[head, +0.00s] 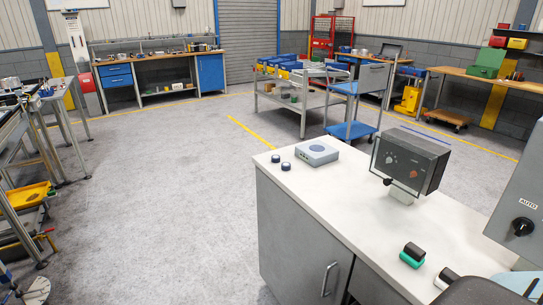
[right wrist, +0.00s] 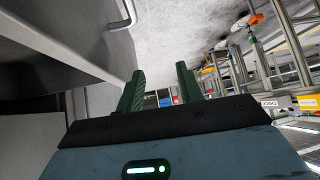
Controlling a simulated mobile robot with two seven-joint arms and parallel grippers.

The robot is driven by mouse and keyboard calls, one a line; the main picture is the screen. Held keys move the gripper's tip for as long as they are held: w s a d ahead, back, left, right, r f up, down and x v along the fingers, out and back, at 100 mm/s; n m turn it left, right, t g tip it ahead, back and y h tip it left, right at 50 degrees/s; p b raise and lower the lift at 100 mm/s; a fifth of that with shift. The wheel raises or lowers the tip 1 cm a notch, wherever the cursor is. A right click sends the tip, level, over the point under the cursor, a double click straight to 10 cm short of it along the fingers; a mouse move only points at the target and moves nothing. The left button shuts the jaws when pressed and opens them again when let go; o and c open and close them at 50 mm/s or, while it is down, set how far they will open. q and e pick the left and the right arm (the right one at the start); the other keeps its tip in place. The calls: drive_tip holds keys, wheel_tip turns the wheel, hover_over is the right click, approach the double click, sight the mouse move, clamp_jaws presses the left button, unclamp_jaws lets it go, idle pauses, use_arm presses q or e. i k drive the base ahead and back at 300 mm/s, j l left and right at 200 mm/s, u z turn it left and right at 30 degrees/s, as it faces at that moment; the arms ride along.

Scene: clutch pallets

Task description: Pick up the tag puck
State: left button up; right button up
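I cannot tell which is the tag puck. My left gripper is not in view.
A grey control box with a clear front (head: 410,160) stands on the counter. A black-and-green object (head: 412,255) and a small black-and-white item (head: 446,276) lie nearer. A grey panel marked AUTO (head: 520,215) stands at right. The floor left of the counter is clear.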

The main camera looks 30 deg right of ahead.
sight(285, 166)
drive_tip(key=i+j, duration=0.1)
drive_tip(key=i, duration=3.45)
drive_tip(key=l+z, duration=0.1)
drive_tip(key=z, duration=3.95)
